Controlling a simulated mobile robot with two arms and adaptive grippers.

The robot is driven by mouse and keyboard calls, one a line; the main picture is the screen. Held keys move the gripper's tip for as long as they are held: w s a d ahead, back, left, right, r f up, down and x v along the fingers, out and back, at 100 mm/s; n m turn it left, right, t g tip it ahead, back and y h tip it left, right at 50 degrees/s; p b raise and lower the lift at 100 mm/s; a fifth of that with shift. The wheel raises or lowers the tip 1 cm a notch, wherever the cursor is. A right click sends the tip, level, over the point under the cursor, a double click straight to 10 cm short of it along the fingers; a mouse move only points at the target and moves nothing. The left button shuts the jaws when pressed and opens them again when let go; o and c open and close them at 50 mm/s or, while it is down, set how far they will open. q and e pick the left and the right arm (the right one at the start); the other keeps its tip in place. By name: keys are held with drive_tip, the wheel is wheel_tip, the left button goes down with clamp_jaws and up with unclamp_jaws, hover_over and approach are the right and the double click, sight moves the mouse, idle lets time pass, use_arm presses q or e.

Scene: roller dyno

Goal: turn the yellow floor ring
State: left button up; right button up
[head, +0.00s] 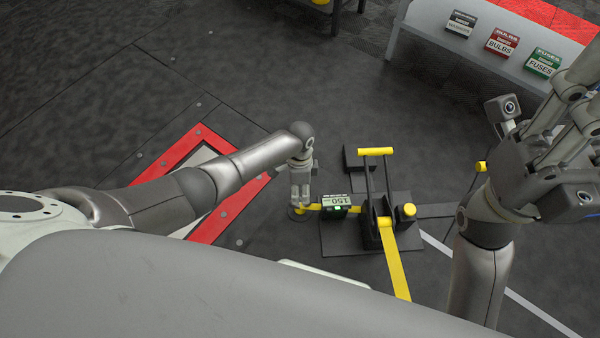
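My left arm reaches across from the left, and its gripper (300,203) points down at the floor. Its fingertips are at a small yellow piece (299,210) on a dark round base, which looks like the floor ring. The fingers cover part of it, and I cannot tell whether they grip it or only stand over it. A yellow bar (315,207) runs right from there to a box with a display reading 150 (336,204). My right gripper (575,95) is raised at the upper right, far from the ring; its fingertips are not clearly shown.
A dark floor stand (374,231) with yellow handles and a long yellow lever (395,264) is right of the display box. A red-edged floor plate (212,231) lies left. A bench (425,18) with labelled boxes for bulbs (502,42) and fuses (543,63) stands at the back right.

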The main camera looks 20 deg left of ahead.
use_arm(q)
wheel_tip(320, 180, up, 9)
drive_tip(key=w, duration=0.1)
drive_tip(key=shift+w+a+r, duration=0.2)
drive_tip(key=shift+w+a, duration=0.05)
drive_tip(key=shift+a, duration=0.05)
